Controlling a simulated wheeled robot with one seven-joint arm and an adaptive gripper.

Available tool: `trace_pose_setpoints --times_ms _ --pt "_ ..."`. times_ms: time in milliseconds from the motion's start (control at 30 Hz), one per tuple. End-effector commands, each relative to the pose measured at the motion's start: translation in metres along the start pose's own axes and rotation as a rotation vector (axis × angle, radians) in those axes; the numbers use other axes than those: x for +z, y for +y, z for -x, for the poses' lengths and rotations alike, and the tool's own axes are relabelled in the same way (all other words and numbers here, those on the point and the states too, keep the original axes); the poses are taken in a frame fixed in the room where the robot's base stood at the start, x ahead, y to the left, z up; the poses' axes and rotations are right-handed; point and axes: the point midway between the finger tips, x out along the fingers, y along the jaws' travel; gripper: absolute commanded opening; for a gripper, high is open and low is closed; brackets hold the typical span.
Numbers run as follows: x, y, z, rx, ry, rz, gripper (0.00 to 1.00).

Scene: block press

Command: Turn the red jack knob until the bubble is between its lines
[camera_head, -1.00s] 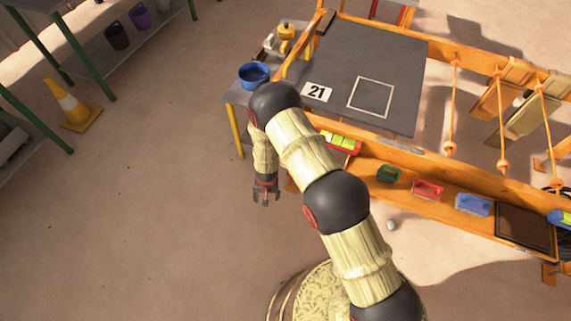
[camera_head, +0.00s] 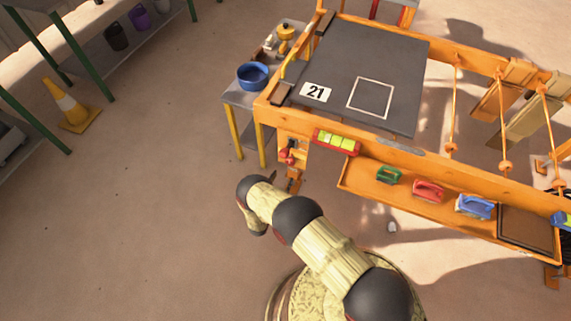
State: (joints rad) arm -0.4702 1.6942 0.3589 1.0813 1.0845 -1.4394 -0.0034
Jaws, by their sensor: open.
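The red jack knob (camera_head: 287,156) sits on the orange frame's near left corner post, below the grey plate. The red spirit level (camera_head: 321,137) lies on the frame's front edge, right of the knob. Its yellow-green vial (camera_head: 337,142) shows dark lines, but the bubble is too small to place between or outside them. My gripper (camera_head: 272,177) is mostly hidden by my arm; only a dark fingertip seems to stick out, below and left of the knob. It is open and appears apart from the knob.
The orange frame carries a grey plate (camera_head: 345,60) marked 21. A side table (camera_head: 232,92) with a blue bowl (camera_head: 252,76) stands at the left. A traffic cone (camera_head: 66,103) is farther left; open floor lies between.

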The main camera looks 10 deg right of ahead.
Motion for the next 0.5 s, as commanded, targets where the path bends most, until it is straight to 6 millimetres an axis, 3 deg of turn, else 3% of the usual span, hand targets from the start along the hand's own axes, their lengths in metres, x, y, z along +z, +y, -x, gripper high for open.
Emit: trace_pose_setpoints --times_ms 167,333,500 --pt "-0.031 0.006 0.002 0.017 0.118 0.002 0.56" --pt "-0.035 0.006 -0.011 0.018 0.131 0.001 0.56" --pt "-0.038 0.006 -0.038 0.019 0.131 -0.001 0.56"
